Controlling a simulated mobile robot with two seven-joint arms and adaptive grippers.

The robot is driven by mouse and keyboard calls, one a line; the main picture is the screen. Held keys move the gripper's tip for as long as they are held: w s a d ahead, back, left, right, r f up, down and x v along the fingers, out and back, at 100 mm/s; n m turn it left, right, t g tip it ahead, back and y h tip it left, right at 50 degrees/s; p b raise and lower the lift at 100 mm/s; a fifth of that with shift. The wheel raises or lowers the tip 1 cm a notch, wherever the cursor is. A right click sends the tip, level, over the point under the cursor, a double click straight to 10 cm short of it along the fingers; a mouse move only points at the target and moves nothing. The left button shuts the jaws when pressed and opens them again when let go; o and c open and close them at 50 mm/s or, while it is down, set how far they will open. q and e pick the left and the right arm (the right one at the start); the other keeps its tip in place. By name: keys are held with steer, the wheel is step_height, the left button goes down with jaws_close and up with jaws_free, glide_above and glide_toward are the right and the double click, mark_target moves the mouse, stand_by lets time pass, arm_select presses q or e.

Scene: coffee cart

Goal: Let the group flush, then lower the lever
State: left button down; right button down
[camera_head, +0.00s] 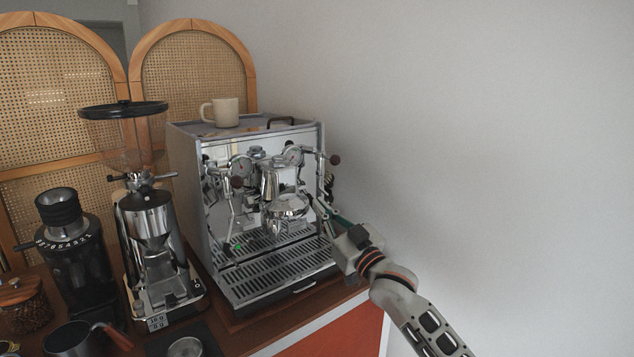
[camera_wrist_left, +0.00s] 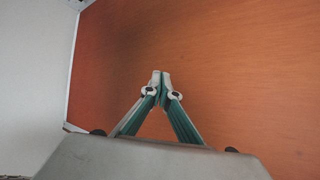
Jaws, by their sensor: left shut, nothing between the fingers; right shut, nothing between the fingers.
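The chrome espresso machine (camera_head: 271,203) stands on the cart in the head view. Its group head (camera_head: 284,187) is at the front middle, above the drip tray grate (camera_head: 290,271). I cannot tell whether water runs from the group. My right gripper (camera_head: 321,207) is shut and empty at the right side of the group, by the machine's front right edge. The lever is too small and partly hidden by the gripper, so its position is unclear. My left gripper (camera_wrist_left: 160,78) is shut and empty in the left wrist view, in front of an orange-red panel (camera_wrist_left: 225,60).
A grinder (camera_head: 150,225) with a clear hopper stands left of the machine, and a black grinder (camera_head: 72,245) further left. A beige mug (camera_head: 226,112) sits on top of the machine. A pitcher (camera_head: 72,340) stands at the front left. Right of the cart is a bare wall.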

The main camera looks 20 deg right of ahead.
steer(key=f+t+b, duration=0.2)
steer(key=t+b, duration=0.1)
steer(key=shift+w+a+f+y, duration=0.1)
steer(key=shift+w+y, duration=0.2)
steer(key=shift+y, duration=0.1)
arm_select(q)
steer(key=f, duration=0.2)
steer(key=s+f+b, duration=0.1)
steer(key=f, duration=0.1)
steer(key=shift+a+f, duration=0.1)
steer(key=shift+f, duration=0.2)
arm_select(e)
steer(key=shift+f, duration=0.1)
arm_select(q)
steer(key=shift+w, duration=0.1)
arm_select(e)
steer(key=shift+w+f, duration=0.1)
steer(key=shift+f, duration=0.05)
steer(key=shift+w+a+f+b, duration=0.15)
steer(key=shift+f+b, duration=0.1)
steer(key=shift+b, duration=0.2)
arm_select(q)
steer(key=shift+w+a+f+b, duration=0.2)
steer(key=shift+w+f+b, duration=0.05)
steer(key=shift+f+b, duration=0.05)
arm_select(e)
steer(key=shift+w+f, duration=0.2)
steer(key=shift+f, duration=0.05)
